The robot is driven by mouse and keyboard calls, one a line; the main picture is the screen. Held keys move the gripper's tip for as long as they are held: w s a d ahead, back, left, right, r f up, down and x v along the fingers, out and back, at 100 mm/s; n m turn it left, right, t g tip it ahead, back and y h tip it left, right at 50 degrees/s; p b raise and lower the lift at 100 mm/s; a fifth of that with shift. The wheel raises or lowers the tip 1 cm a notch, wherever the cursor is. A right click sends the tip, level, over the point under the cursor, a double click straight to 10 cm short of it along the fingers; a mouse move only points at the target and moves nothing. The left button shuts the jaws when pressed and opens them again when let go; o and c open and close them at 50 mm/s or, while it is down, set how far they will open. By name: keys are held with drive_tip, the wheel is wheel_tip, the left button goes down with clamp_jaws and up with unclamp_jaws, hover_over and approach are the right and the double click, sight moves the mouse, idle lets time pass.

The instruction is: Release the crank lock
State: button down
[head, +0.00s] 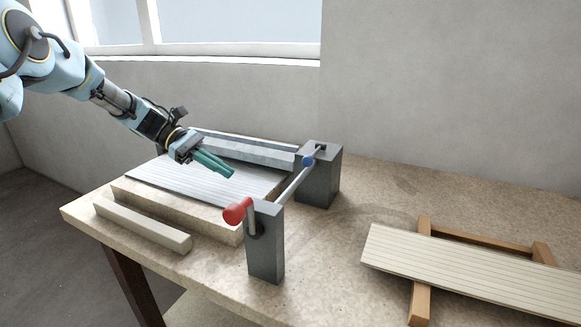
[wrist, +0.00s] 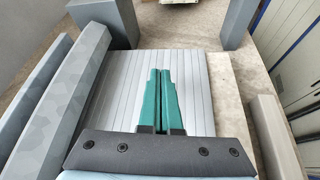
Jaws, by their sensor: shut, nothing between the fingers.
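A crank with a red knob (head: 237,213) is on the front dark grey post (head: 265,250). A metal shaft (head: 291,188) runs back from it towards a larger grey block (head: 321,175). A small blue knob (head: 308,161) sits at that block, with a short dark piece (head: 321,147) above it. No label shows which part is the lock. My gripper (head: 233,173) has green fingers and is shut and empty. It hangs over the pale slatted panel, left of the shaft and apart from both knobs. In the wrist view the fingers (wrist: 159,71) lie side by side above the slats.
The slatted panel (head: 165,181) lies on a raised bed, with a grey beam (head: 250,152) behind it. A loose pale bar (head: 140,225) lies at the table's front left. Another slatted panel (head: 470,275) rests on a wooden frame (head: 421,305) at right. Bare tabletop (head: 350,220) separates them.

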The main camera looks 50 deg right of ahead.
sight(314, 155)
drive_tip(key=s+d+g, duration=0.1)
drive_tip(key=s+d+r+g, duration=0.1)
drive_tip(key=d, duration=0.1)
drive_tip(key=s+d, duration=0.1)
drive_tip(key=d, duration=0.1)
drive_tip(key=shift+s+r+g+y, duration=0.2)
drive_tip(key=shift+g+y, duration=0.1)
drive_tip(key=shift+g, duration=0.1)
drive_tip(key=shift+m, duration=0.3)
drive_tip(key=p+x, duration=0.3)
drive_tip(key=x, duration=0.7)
drive_tip(key=shift+s, duration=0.2)
drive_tip(key=r, duration=0.1)
drive_tip(key=s+r+p, duration=0.1)
drive_tip(key=r+p, duration=0.1)
drive_tip(key=shift+s+r, duration=0.15)
drive_tip(key=shift+s, duration=0.1)
drive_tip(key=shift+r, duration=0.1)
drive_tip(key=shift+a+r+p, duration=0.1)
drive_tip(key=shift+r+p, duration=0.1)
drive_tip(key=shift+p, duration=0.1)
